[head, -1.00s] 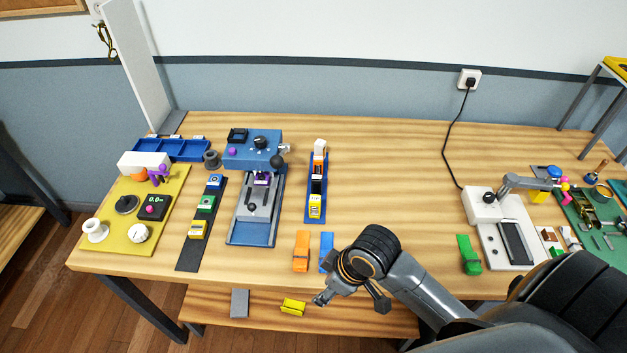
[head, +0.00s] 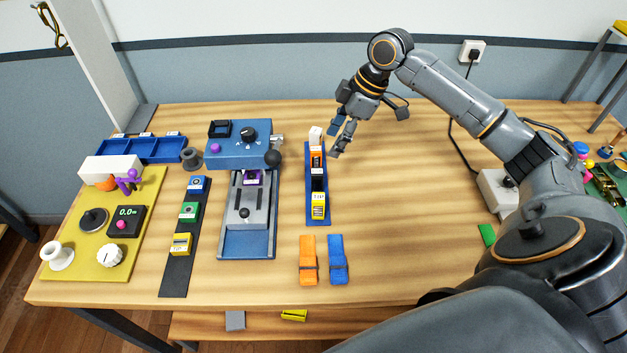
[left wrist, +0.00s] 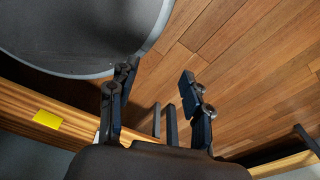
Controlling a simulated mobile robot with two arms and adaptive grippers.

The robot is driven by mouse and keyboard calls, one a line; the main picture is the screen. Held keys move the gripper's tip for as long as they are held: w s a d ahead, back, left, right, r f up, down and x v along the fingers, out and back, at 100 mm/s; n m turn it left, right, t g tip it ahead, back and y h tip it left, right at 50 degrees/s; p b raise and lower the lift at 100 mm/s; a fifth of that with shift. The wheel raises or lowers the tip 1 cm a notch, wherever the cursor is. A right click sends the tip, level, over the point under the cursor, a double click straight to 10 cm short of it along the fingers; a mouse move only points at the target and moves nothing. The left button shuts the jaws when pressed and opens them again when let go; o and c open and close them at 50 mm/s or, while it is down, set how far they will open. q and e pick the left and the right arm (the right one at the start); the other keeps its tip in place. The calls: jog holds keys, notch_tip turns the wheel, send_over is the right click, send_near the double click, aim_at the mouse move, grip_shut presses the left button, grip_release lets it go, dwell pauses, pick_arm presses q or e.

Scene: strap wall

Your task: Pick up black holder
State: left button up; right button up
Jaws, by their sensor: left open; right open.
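The black holder (head: 318,182) sits in a narrow blue rack (head: 310,213), between an orange holder (head: 317,160) and a yellow labelled holder (head: 318,204). A white holder (head: 316,136) is at the rack's far end. My right gripper (head: 338,139) is open and empty, close to the far end of the rack, right of the white and orange holders. It is beyond the black holder in the picture, apart from it. My left gripper (left wrist: 163,120) is open and empty in the left wrist view, over wooden floor; it does not show in the head view.
A blue machine with a grey slide (head: 243,190) stands left of the rack. Orange (head: 308,260) and blue (head: 337,258) straps lie in front of it. A black strip (head: 174,275) with several blocks is farther left. The table right of the rack is clear.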

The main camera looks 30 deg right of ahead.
jog(key=p, duration=0.1)
send_over(319, 171)
jog(key=d, duration=0.1)
jog(key=f, duration=0.6)
jog(key=shift+s, duration=0.3)
jog(key=shift+a+f, duration=0.1)
jog(key=shift+f, duration=0.15)
jog(key=shift+w+a+f+p, duration=0.15)
jog(key=shift+f+p, duration=0.15)
jog(key=shift+f, duration=0.25)
jog(key=x, duration=0.1)
jog(key=p+x, duration=0.1)
jog(key=x, duration=0.1)
jog(key=shift+f, duration=0.75)
pick_arm(q)
jog(key=r, duration=0.2)
jog(key=shift+s+a+r, duration=0.1)
jog(key=shift+s+r, duration=0.25)
jog(key=shift+r, duration=0.05)
pick_arm(e)
jog(key=shift+c, duration=0.2)
pick_arm(q)
jog(key=shift+s, duration=0.15)
pick_arm(e)
grip_shut()
